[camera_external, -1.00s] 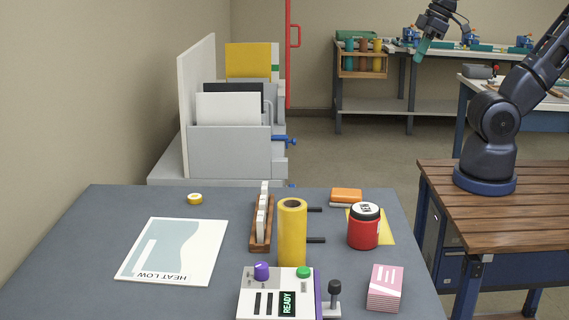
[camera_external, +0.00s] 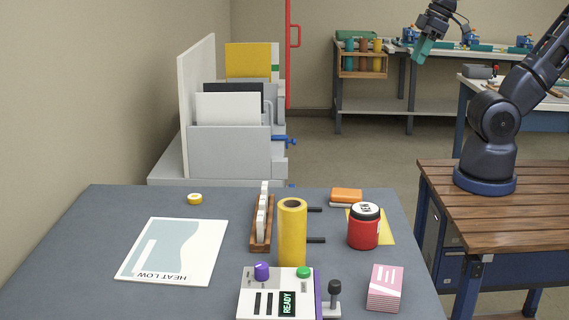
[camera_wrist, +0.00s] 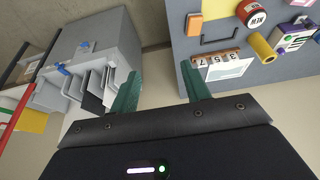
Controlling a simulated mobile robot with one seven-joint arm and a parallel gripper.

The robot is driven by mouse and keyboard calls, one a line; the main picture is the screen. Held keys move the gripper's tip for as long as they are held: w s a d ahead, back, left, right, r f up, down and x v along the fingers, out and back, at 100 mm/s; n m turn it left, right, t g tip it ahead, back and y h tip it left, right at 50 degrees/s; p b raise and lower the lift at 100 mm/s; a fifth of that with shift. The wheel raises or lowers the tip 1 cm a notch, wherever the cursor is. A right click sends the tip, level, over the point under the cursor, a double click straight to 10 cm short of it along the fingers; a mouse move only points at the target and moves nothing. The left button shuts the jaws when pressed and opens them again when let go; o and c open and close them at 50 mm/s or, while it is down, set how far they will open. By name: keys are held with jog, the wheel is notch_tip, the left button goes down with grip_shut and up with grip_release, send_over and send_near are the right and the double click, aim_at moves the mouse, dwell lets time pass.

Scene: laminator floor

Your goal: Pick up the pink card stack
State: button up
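The pink card stack (camera_external: 384,288) sits on the grey table at its front right, pink on top with white marks and layered edges. My gripper (camera_external: 422,50) is high at the upper right of the external view, far above and behind the stack. In the wrist view, the two green fingers of my gripper (camera_wrist: 163,94) are wide apart with nothing between them.
A red jar (camera_external: 364,230), yellow roll (camera_external: 291,235), control box (camera_external: 275,295) with a lever and orange block (camera_external: 346,196) stand near the stack. A wooden bench (camera_external: 510,205) is at right. The table's (camera_external: 80,260) left side holds a "HEAT LOW" sheet (camera_external: 172,250).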

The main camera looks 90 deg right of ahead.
jog(key=o, duration=0.6)
jog(key=shift+o, duration=0.2)
jog(key=w+a+n+g, duration=0.1)
jog(key=w+a+n, duration=0.3)
jog(key=w+a, duration=0.65)
jog(key=n+g, duration=0.4)
jog(key=n, duration=0.7)
send_over(381, 273)
jog(key=f, duration=2.4)
jog(key=shift+s+d+f, duration=0.15)
jog(key=shift+d+f, duration=0.05)
jog(key=shift+d, duration=0.15)
notch_tip(381, 273, down, 5)
jog(key=shift+f, duration=0.2)
jog(key=shift+a+f, duration=0.2)
jog(key=shift+f, duration=1.1)
jog(key=shift+a+f, duration=0.15)
jog(key=shift+f, duration=1.1)
